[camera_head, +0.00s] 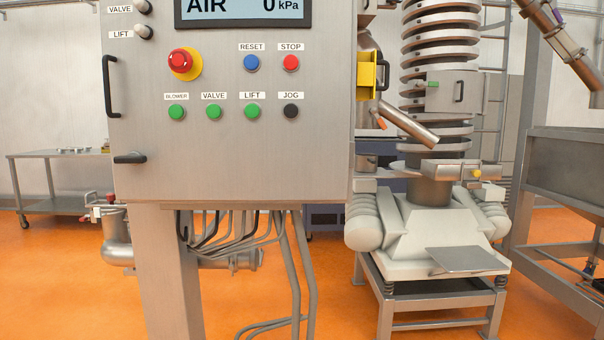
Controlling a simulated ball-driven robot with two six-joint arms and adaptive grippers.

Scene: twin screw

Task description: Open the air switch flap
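A grey metal control cabinet (240,170) fills the left and middle of the head view. Its display (243,8) reads "AIR 0 kPa" and is cut by the top edge. A yellow part (367,77) with a dark handle (384,72) sticks out from the cabinet's right side, seen nearly edge-on. It may be the air switch flap, but no label shows on it, and I cannot tell whether it is open or shut. Neither of my grippers is in view.
The cabinet front has a red emergency knob (181,61), several buttons, a long black handle (110,87) and a lower lever (130,158). A spiral conveyor (440,70) stands behind right, a steel table (60,180) at left. Orange floor (60,270) is clear at lower left.

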